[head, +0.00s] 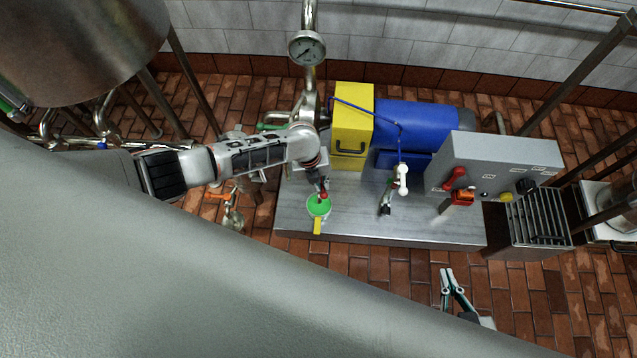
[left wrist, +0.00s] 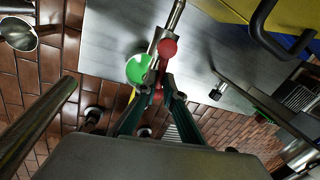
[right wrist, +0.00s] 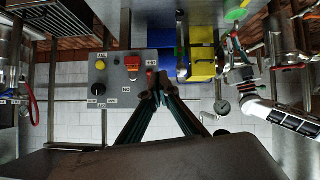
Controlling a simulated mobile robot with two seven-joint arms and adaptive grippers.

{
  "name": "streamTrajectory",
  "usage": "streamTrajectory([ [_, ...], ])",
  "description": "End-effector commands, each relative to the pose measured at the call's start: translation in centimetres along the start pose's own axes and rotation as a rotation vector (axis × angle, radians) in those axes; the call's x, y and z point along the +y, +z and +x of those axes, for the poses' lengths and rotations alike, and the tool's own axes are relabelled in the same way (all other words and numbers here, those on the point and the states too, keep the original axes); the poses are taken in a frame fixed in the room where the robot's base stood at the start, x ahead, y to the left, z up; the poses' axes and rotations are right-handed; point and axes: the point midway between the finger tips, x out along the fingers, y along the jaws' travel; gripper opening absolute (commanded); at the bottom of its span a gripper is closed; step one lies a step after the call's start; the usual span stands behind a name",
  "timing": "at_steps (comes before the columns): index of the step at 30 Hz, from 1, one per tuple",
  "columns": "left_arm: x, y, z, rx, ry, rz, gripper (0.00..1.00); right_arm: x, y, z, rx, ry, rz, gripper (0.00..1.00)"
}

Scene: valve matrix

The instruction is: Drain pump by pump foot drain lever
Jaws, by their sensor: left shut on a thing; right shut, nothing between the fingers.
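The pump is a yellow block (head: 348,150) with a blue motor (head: 415,125) on a steel base plate (head: 350,222). My left gripper (head: 323,190) is low at the pump's front left, beside a green disc (head: 318,206) on the plate's left front. In the left wrist view, my left gripper (left wrist: 160,88) is shut on a small red-ended lever (left wrist: 157,95). The lever's pivot is hidden. My right gripper (head: 448,280) is shut and empty, in front of the plate; its tips (right wrist: 161,88) meet in the right wrist view.
A grey control box (head: 500,155) with red, black and yellow controls stands on the plate's right. A white-ended pipe (head: 402,180) stands mid-plate. A pressure gauge (head: 306,48) is behind on a vertical pipe. A large grey surface fills the lower left of the head view.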

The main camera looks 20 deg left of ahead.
Motion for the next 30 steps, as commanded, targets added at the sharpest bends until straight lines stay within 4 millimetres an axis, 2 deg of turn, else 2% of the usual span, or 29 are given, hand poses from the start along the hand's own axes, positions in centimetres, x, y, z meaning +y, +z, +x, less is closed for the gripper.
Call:
streamTrajectory([
  [4,-0.4,0.0,0.0,-0.016,-0.001,-0.075,0.0,0.0,0.5,-0.1,-0.01,0.001,0.001,0.0],
  [8,-0.5,-0.1,0.1,-0.017,-0.001,-0.088,0.0,-0.3,1.3,-0.1,-0.025,-0.003,0.002,0.0],
  [13,-0.4,-0.1,0.1,-0.016,-0.001,-0.086,0.0,-0.3,1.4,-0.2,-0.027,-0.003,0.004,0.0],
  [15,-0.4,-0.1,0.1,-0.016,-0.001,-0.086,0.22,-0.3,1.3,-0.3,-0.025,-0.003,0.004,0.0],
  [16,-0.4,-0.1,0.1,-0.016,-0.001,-0.086,0.26,-0.3,1.2,-0.3,-0.025,-0.002,0.004,0.0],
  [26,-0.4,-0.1,0.1,-0.016,-0.001,-0.085,0.26,0.1,0.1,0.1,-0.005,0.005,0.004,0.0],
  [30,-0.4,0.0,-0.5,-0.017,-0.001,-0.085,0.26,0.0,0.3,0.0,-0.008,0.003,0.004,0.0],
])
